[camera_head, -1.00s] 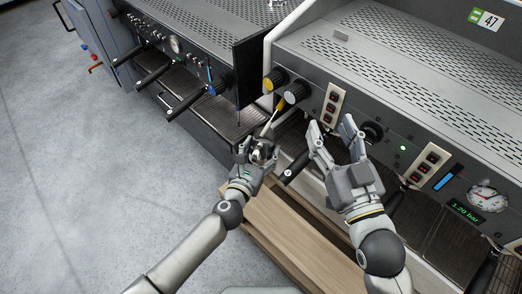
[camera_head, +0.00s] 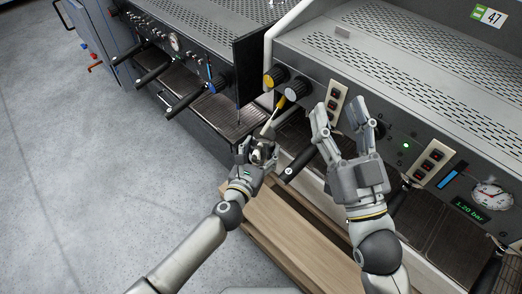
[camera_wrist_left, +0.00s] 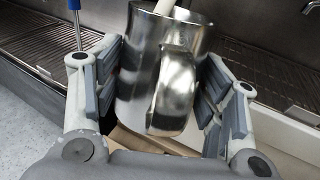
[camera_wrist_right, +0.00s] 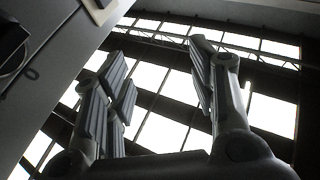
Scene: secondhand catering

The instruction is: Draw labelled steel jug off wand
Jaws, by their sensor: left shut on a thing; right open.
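A polished steel jug (camera_wrist_left: 162,85) fills the middle of the left wrist view, its handle facing the camera. My left gripper (camera_head: 258,148) is shut on it, with a finger pad on each side of the body. A pale wand (camera_wrist_left: 165,7) reaches down into the jug's mouth; its yellow-gripped upper part (camera_head: 280,103) shows in the head view. The wand's tip is hidden inside the jug. No label shows on the visible side of the jug. My right gripper (camera_head: 345,117) is open and empty, in front of the right machine's panel.
The right espresso machine (camera_head: 400,90) carries knobs, switches and a gauge. A second machine (camera_head: 190,50) stands at the left, behind a dark upright panel (camera_head: 252,80). A wooden drawer or shelf (camera_head: 290,235) lies below. Open floor is at the left.

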